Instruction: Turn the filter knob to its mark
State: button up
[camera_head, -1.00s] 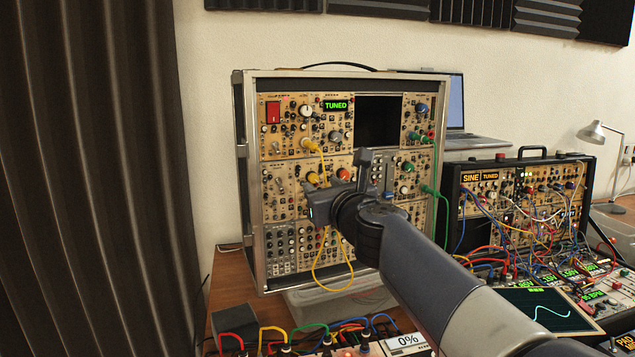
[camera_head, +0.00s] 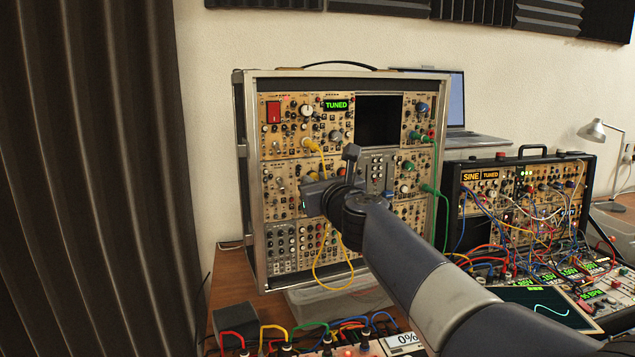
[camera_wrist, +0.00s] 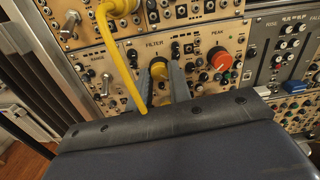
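A yellow cable (camera_wrist: 117,65) hangs just left of the fingers. The red peak knob (camera_wrist: 220,60) is close on the right. Green cables (camera_head: 434,190) loop at the rack's right side. A second patched case (camera_head: 520,160) stands to the right.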

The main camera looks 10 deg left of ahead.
grip_shut()
jog(key=shift+n, duration=0.3)
